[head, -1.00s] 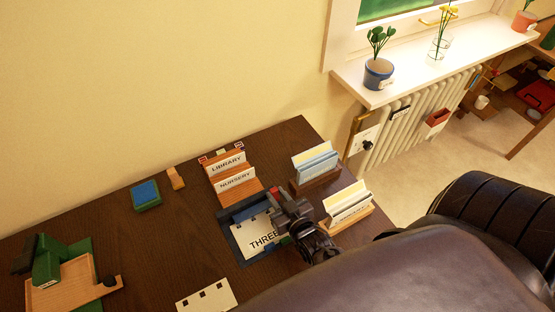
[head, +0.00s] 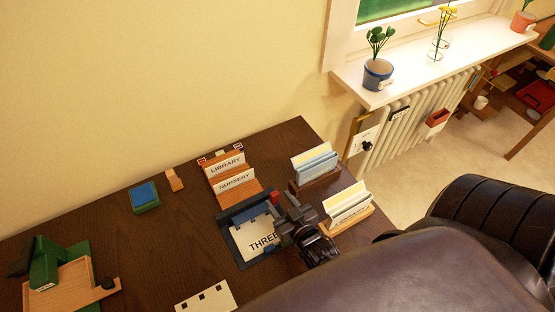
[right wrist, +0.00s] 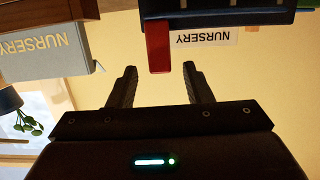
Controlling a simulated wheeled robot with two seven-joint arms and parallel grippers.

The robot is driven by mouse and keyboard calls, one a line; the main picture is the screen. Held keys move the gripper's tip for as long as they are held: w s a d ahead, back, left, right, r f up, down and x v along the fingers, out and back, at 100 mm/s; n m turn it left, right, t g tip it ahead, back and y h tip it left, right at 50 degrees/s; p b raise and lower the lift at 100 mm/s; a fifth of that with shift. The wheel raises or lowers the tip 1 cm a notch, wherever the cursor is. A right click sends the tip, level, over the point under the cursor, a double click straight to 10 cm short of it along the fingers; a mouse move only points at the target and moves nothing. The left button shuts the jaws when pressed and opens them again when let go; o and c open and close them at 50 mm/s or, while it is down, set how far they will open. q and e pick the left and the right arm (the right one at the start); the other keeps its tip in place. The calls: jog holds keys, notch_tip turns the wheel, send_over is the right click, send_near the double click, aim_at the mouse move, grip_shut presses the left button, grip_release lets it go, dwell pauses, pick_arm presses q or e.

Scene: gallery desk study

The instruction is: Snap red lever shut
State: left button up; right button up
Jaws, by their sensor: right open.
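The red lever (head: 274,196) shows at the upper right of the dark blue binder frame (head: 228,217), beside my right gripper. In the right wrist view the red lever (right wrist: 158,46) sticks out from the dark bar (right wrist: 220,17), next to a NURSERY label. My right gripper (head: 283,218) is over the frame's right side. Its fingers (right wrist: 160,82) are open and empty, with the lever just beyond the gap and apart from them. A white card reading THREE (head: 255,237) lies in the frame, partly hidden by my gripper. My left gripper is out of view.
Wooden card holders (head: 228,180) marked LIBRARY and NURSERY stand behind the frame. Two more card racks (head: 315,180) (head: 348,218) stand close to my right arm. A punched card (head: 207,297) lies at the front.

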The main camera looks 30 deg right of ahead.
jog(key=shift+b+v, duration=0.45)
jog(key=shift+v, duration=2.3)
